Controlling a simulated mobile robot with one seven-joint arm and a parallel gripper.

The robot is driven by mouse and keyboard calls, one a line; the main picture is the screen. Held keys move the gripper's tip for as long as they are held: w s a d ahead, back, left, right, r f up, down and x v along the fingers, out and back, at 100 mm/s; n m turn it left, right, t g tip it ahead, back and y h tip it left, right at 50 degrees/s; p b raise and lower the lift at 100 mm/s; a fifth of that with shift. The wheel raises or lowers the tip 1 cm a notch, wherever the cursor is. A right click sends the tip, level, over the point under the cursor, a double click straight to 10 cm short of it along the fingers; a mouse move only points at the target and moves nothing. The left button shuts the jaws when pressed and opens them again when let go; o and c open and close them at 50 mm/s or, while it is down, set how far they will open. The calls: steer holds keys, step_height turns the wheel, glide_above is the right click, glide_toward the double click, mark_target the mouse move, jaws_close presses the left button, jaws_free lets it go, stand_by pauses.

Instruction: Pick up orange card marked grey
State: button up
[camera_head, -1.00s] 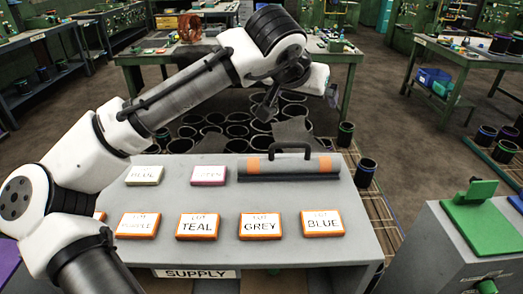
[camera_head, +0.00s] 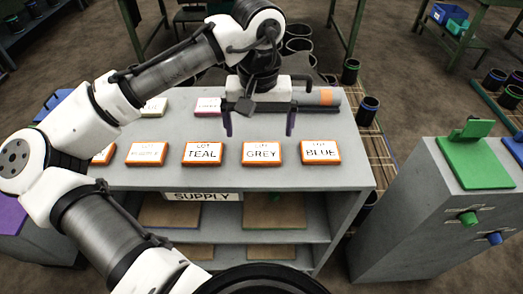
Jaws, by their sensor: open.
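The orange card marked GREY (camera_head: 261,153) lies flat on the grey supply table (camera_head: 352,178), in the front row between the TEAL card (camera_head: 204,153) and the BLUE card (camera_head: 320,152). It has an orange border and a white face with black letters. My gripper (camera_head: 260,132) points down with its two dark fingers spread wide and nothing between them. It hangs above and just behind the GREY card, apart from it as far as I can tell. The gripper hides part of the back row.
A pink-edged card (camera_head: 208,104) and a pale card (camera_head: 154,106) are at the back left. Another orange card (camera_head: 147,154) sits left of TEAL. A grey cabinet with a green stand (camera_head: 474,157) is at right.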

mark_target(262, 150)
steer(key=shift+s+d+f+p, duration=0.15)
steer(key=shift+f+p, duration=0.2)
steer(key=shift+f, duration=1.1)
steer(key=shift+s+d+f+p, duration=0.1)
steer(key=shift+f+p, duration=0.2)
steer(key=shift+f, duration=1.15)
steer(key=c, duration=1)
steer(key=shift+w+r, duration=0.1)
steer(key=shift+r, duration=0.05)
